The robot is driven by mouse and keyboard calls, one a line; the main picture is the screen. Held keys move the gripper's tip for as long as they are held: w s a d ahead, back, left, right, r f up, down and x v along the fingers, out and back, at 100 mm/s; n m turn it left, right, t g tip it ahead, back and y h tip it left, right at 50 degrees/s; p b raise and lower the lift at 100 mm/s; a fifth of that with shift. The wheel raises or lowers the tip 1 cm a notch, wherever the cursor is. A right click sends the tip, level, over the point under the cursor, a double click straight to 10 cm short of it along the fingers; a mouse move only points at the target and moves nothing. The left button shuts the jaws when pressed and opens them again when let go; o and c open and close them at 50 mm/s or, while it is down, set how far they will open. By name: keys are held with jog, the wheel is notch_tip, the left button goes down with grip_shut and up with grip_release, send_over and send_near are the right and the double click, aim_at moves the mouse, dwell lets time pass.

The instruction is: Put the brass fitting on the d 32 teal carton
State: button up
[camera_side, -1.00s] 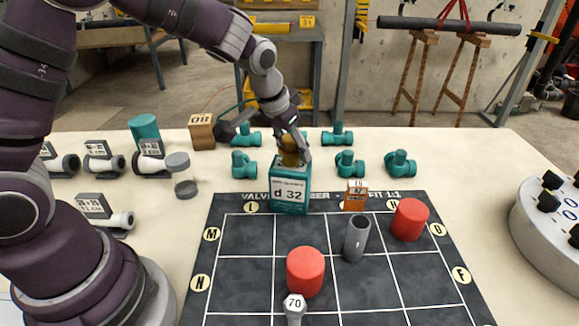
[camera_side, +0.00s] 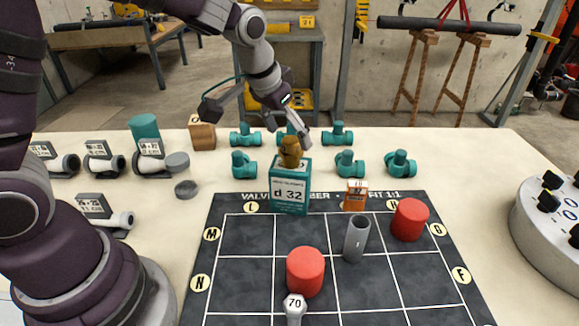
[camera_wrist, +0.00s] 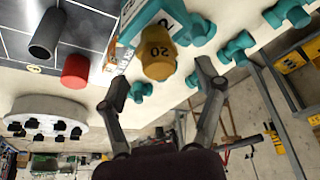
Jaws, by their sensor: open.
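The brass fitting (camera_side: 290,152) stands on top of the teal carton marked d 32 (camera_side: 289,190). The wrist view shows both fingertips of my gripper (camera_wrist: 163,82) apart from the fitting. The underside of the fitting, where it meets the carton, is not clear.
Several teal pipe fittings (camera_side: 245,165) stand around the carton. A small orange box (camera_side: 355,196), a grey pipe (camera_side: 356,240) and red cylinders (camera_side: 305,271) stand on or by the dark mat (camera_side: 250,285). A wooden block (camera_side: 202,136) is behind left.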

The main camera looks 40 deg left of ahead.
jog(key=v, duration=0.8)
jog(key=s+a+f+t, duration=0.1)
jog(key=s, duration=1.2)
jog(key=shift+s+a+f, duration=0.2)
jog(key=shift+s, duration=0.1)
